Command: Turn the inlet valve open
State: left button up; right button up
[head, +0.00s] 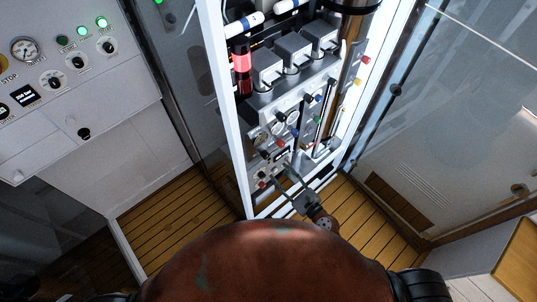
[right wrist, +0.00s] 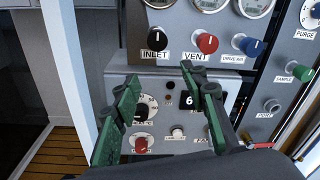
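The inlet valve is a black knob (right wrist: 154,39) above the INLET label on the grey panel in the right wrist view. Its white mark looks about upright. In the head view the small dark knob at the left of the row (head: 264,154) appears to be it. My right gripper (right wrist: 159,76) is open, with green-padded fingers apart and nothing between them. Its fingertips are below the INLET and VENT labels in the picture, apart from the inlet knob. In the head view this gripper (head: 279,175) is at the lower panel. My left gripper is not in view.
The red vent knob (right wrist: 207,43) and blue drive air knob (right wrist: 250,46) sit right of the inlet, below gauges (right wrist: 256,7). A lower box carries a dial (right wrist: 147,108) and a red knob (right wrist: 141,146). A white frame post (right wrist: 70,55) stands at left.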

aim_at(267, 157)
jog(key=shift+m, duration=0.3)
jog(key=w+a+r, duration=0.1)
jog(key=w, duration=0.1)
jog(key=w+a+r+p, duration=0.1)
jog(key=a, duration=0.1)
jog(key=w+a+r, duration=0.1)
jog(key=w, duration=0.1)
jog(key=shift+w+a, duration=0.15)
jog(key=shift+w, duration=0.15)
jog(key=shift+w+a+f, duration=0.1)
jog(key=shift+w+a, duration=0.2)
jog(key=shift+w, duration=0.2)
jog(key=shift+c, duration=0.5)
grip_shut()
